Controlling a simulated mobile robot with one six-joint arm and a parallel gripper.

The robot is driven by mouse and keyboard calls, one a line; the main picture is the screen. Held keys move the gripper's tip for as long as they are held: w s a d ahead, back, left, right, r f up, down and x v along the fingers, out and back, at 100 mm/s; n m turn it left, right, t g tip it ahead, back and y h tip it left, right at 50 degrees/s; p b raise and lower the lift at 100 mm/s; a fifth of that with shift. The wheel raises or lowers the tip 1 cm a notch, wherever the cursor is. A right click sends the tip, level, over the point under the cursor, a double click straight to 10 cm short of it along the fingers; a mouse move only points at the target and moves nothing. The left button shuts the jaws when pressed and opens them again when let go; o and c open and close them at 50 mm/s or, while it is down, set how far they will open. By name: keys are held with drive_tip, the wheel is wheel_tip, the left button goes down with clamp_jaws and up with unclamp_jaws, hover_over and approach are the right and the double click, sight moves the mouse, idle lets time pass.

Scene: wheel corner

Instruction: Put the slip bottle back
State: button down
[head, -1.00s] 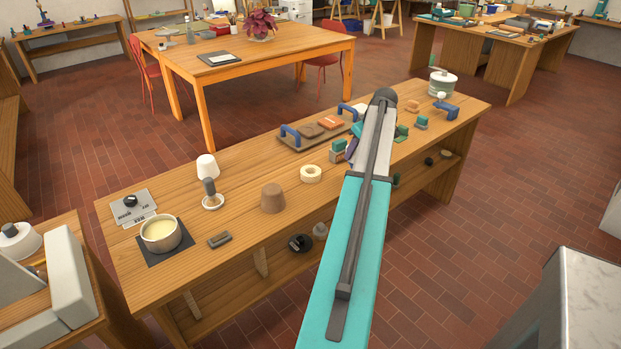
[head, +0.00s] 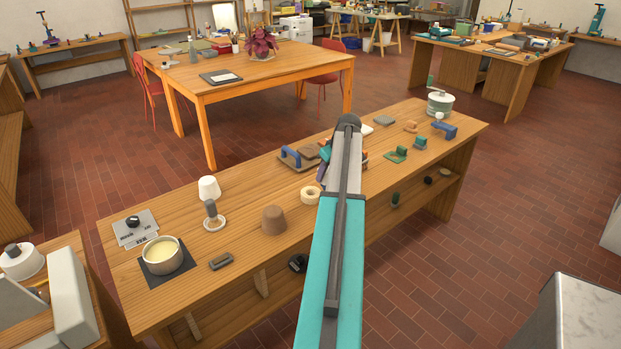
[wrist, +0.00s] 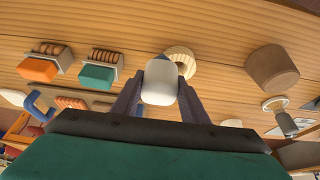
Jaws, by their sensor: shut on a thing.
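In the wrist view my gripper (wrist: 160,90) is shut on a pale grey-white rounded thing (wrist: 162,82), which looks like the slip bottle. Its lower part is hidden by my gripper. It is seen against the wooden bench and overlaps the cream ring (wrist: 180,58) in the picture; I cannot tell its height above the bench. In the head view my arm covers most of my gripper and the bottle; a dark purple finger (head: 322,173) shows just left of the arm, above the bench (head: 240,175).
The cream ring (head: 310,195) and an upturned brown pot (head: 274,220) stand left of my arm. A white-topped stand (head: 208,188) and a pot of pale liquid (head: 162,253) are farther left. Orange (wrist: 38,70) and teal (wrist: 97,76) blocks lie nearby. Green-handled tools (head: 397,154) sit to the right.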

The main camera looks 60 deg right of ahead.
drive_tip(key=shift+w+a+f, duration=0.1)
drive_tip(key=shift+w+a, duration=0.25)
drive_tip(key=shift+w, duration=0.4)
drive_tip(key=shift+w+a+f, duration=0.1)
drive_tip(key=shift+w+a, duration=0.25)
drive_tip(key=shift+w, duration=0.35)
drive_tip(key=shift+w+p, duration=0.1)
drive_tip(key=shift+p, duration=0.2)
drive_tip(key=shift+w+a, duration=0.15)
drive_tip(key=shift+w, duration=0.1)
drive_tip(key=shift+w+a+f+p, duration=0.15)
drive_tip(key=shift+w+f+p, duration=0.2)
drive_tip(key=shift+f, duration=0.2)
drive_tip(key=shift+w+a+f+p, duration=0.15)
drive_tip(key=shift+w+f+p, duration=0.05)
drive_tip(key=shift+f+p, duration=0.25)
drive_tip(key=shift+w+a+f+p, duration=0.15)
drive_tip(key=shift+w+f+p, duration=0.2)
drive_tip(key=shift+f, duration=0.25)
